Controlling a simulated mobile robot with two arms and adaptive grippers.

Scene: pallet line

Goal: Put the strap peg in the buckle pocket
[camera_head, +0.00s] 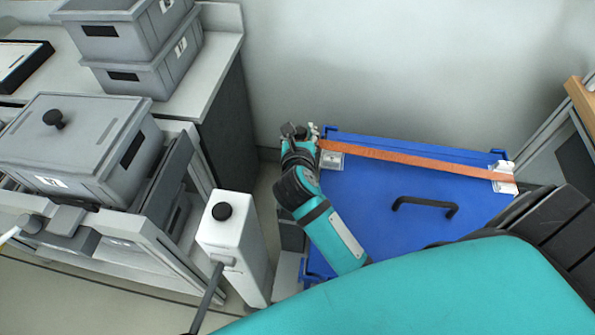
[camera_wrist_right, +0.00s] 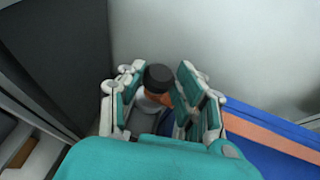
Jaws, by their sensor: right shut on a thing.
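An orange strap (camera_head: 410,160) runs across the far side of a blue lid (camera_head: 370,215). Its right end meets a white fitting (camera_head: 504,185); its left end reaches my right gripper (camera_head: 300,132). In the right wrist view, my right gripper (camera_wrist_right: 157,92) is shut on the strap peg (camera_wrist_right: 157,78), whose dark round top shows between the fingers. A white plate fitting (camera_head: 331,161) sits at the lid's far left corner, just beside the gripper; whether it holds the buckle pocket I cannot tell. The peg's lower end is hidden by the fingers. My left gripper is not in view.
A black handle (camera_head: 425,206) stands on the blue lid. A white post with a black knob (camera_head: 221,211) stands left of my right arm. Grey lidded bins (camera_head: 80,145) and a bench (camera_head: 215,50) fill the left. A wall lies behind.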

